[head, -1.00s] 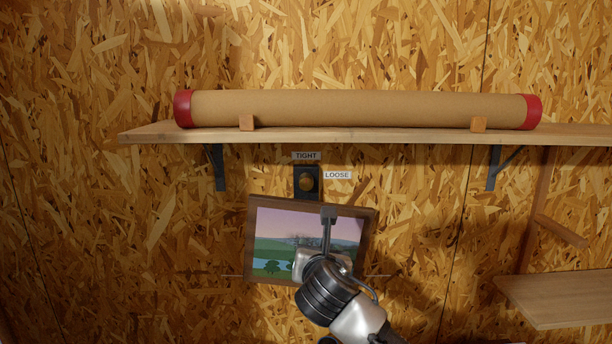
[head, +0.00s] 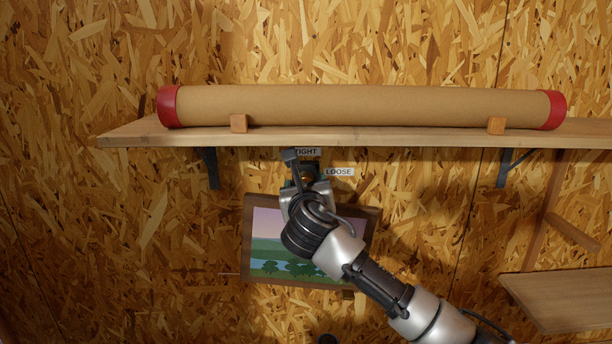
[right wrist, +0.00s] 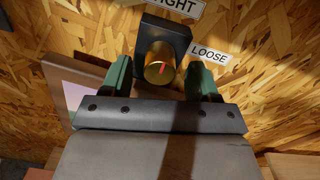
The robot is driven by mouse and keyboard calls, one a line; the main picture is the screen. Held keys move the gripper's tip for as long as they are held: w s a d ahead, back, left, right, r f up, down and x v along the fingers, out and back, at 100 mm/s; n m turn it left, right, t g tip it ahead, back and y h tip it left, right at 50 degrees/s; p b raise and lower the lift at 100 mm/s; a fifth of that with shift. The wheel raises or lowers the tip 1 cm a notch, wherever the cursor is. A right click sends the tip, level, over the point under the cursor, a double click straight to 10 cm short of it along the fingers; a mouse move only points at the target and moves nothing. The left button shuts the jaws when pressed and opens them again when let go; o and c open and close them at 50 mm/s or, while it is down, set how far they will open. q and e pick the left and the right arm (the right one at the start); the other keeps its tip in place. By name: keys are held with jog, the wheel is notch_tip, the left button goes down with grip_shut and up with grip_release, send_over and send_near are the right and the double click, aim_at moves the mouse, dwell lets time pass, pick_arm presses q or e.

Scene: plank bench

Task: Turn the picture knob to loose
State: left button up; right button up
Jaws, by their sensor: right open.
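The picture knob (right wrist: 160,68) is a brass cylinder on a black plate (right wrist: 172,36). Its face carries a short red mark, tilted up to the right in the right wrist view. In the head view the knob is mostly hidden by my right gripper (head: 306,168). The right gripper is open, its green fingers either side of the knob, with no clear grip on it. The TIGHT label (head: 306,152) is above the plate and the LOOSE label (head: 339,172) to its right. The framed landscape picture (head: 268,226) hangs below, slightly tilted, partly covered by my arm. My left gripper is not in view.
A wooden shelf (head: 400,136) runs above the knob and holds a long cardboard tube (head: 360,106) with red ends between small wooden blocks. Dark brackets (head: 208,168) support it. A lower shelf (head: 555,297) stands at the right. The chipboard wall left of the picture is clear.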

jog(key=shift+w+r, duration=0.1)
jog(key=shift+w, duration=0.6)
jog(key=c, duration=0.9)
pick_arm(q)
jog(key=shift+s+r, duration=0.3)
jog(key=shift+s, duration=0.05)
